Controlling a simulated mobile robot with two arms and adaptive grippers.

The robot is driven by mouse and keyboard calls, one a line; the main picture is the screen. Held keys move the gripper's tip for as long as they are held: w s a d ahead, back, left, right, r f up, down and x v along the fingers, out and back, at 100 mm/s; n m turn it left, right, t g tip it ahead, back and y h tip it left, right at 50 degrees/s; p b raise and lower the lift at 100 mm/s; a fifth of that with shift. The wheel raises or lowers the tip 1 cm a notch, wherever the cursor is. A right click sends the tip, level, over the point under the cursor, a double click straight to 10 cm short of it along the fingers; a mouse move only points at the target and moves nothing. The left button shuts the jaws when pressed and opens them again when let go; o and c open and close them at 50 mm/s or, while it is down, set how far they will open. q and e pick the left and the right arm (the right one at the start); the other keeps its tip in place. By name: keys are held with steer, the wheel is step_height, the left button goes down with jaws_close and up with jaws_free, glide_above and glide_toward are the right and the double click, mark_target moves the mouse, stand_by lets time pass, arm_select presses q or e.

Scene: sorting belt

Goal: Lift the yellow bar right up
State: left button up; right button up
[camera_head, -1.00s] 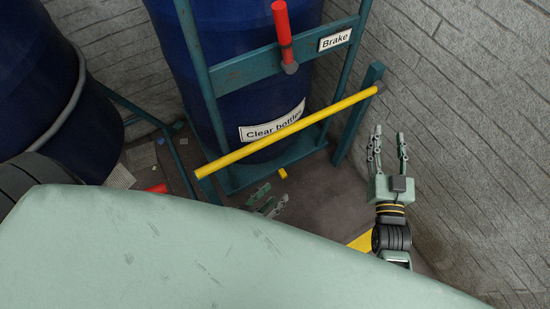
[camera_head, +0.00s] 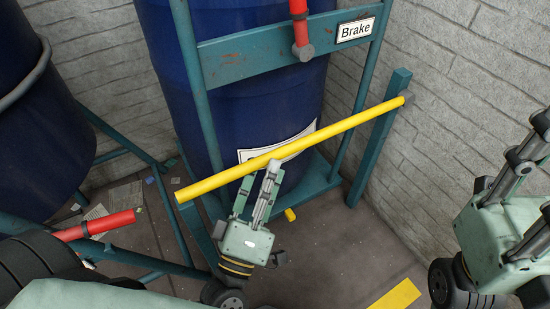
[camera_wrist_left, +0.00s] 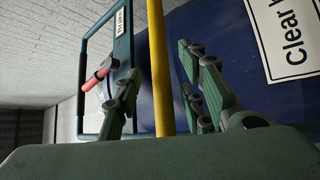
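The yellow bar (camera_head: 330,130) slants across the front of a blue barrel in the head view. Its right end meets a teal post, and its left end is lower and free. My left gripper (camera_head: 259,174) is just below the bar's middle, fingers pointing up at it. In the left wrist view the bar (camera_wrist_left: 157,60) runs between the two spread fingers, with gaps on both sides. One fingertip overlaps the bar's lower edge in the head view; contact cannot be told. My right gripper (camera_head: 535,180) is at the right edge, fingers apart, empty, tips partly cut off.
The blue barrel (camera_head: 250,110) stands in a teal frame (camera_head: 240,60) with a red handle (camera_head: 301,30) and a "Brake" label (camera_head: 356,29). Another red handle (camera_head: 95,224) is lower left. A second barrel (camera_head: 50,130) stands left. A grey brick wall (camera_head: 470,80) closes the right side.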

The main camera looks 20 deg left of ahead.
mark_target(275, 155)
arm_select(q)
steer(key=shift+x, duration=2.25)
steer(key=shift+c, duration=0.2)
jaws_close()
